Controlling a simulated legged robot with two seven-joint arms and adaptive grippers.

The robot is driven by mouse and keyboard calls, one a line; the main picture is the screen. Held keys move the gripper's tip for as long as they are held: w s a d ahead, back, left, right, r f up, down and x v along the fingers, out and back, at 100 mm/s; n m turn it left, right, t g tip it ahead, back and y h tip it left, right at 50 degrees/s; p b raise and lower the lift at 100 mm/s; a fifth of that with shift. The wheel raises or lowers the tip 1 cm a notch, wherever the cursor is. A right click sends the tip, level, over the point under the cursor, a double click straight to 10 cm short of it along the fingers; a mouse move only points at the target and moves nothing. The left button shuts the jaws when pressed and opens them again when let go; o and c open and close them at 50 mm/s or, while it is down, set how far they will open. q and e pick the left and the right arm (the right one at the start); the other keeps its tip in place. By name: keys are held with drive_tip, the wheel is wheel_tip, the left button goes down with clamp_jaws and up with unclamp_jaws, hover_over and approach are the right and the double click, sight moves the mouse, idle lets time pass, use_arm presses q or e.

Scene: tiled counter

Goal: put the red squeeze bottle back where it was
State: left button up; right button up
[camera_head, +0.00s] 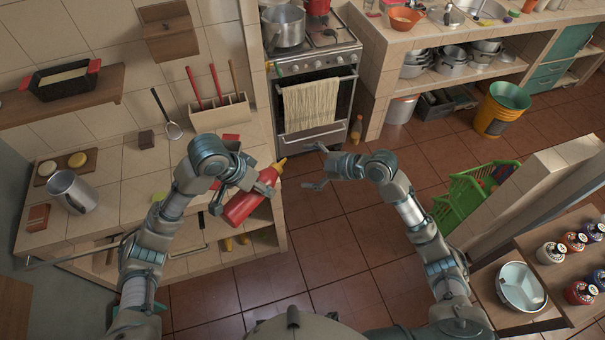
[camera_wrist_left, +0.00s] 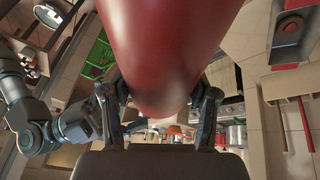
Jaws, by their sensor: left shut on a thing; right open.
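The red squeeze bottle (camera_head: 242,204) has a yellow tip and is tilted in the head view, its tip toward the upper right. My left gripper (camera_head: 264,188) is shut on it and holds it near the front edge of the tiled counter (camera_head: 112,190). In the left wrist view the bottle's red body (camera_wrist_left: 168,50) fills the upper middle between the fingers of my left gripper (camera_wrist_left: 160,112). My right gripper (camera_head: 316,166) is open and empty, over the floor to the right of the bottle.
A metal mug (camera_head: 72,190) and a wooden board (camera_head: 66,166) stand on the counter's left part. A utensil block (camera_head: 220,112) is at its back. The stove (camera_head: 312,75) stands behind. A green crate (camera_head: 462,196) is at the right. Tiled floor lies open between.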

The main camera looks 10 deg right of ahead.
use_arm(q)
drive_tip(key=shift+a, duration=0.1)
use_arm(e)
drive_tip(key=s+a+r+n+g, duration=0.2)
drive_tip(key=s+a+r+n, duration=0.1)
drive_tip(key=s+r+n, duration=0.3)
use_arm(q)
drive_tip(key=shift+a, duration=0.1)
use_arm(e)
drive_tip(key=shift+m+y, duration=0.3)
drive_tip(key=shift+m, duration=0.1)
drive_tip(key=x, duration=0.7)
drive_tip(key=s+x, duration=0.1)
drive_tip(key=x, duration=0.3)
drive_tip(key=shift+s+a, duration=0.15)
drive_tip(key=shift+a, duration=0.05)
drive_tip(key=shift+d, duration=0.1)
drive_tip(key=shift+c, duration=1.1)
use_arm(q)
drive_tip(key=shift+d, duration=0.2)
use_arm(e)
drive_tip(key=c, duration=1.2)
use_arm(q)
drive_tip(key=o, duration=1.5)
drive_tip(key=shift+a, duration=0.1)
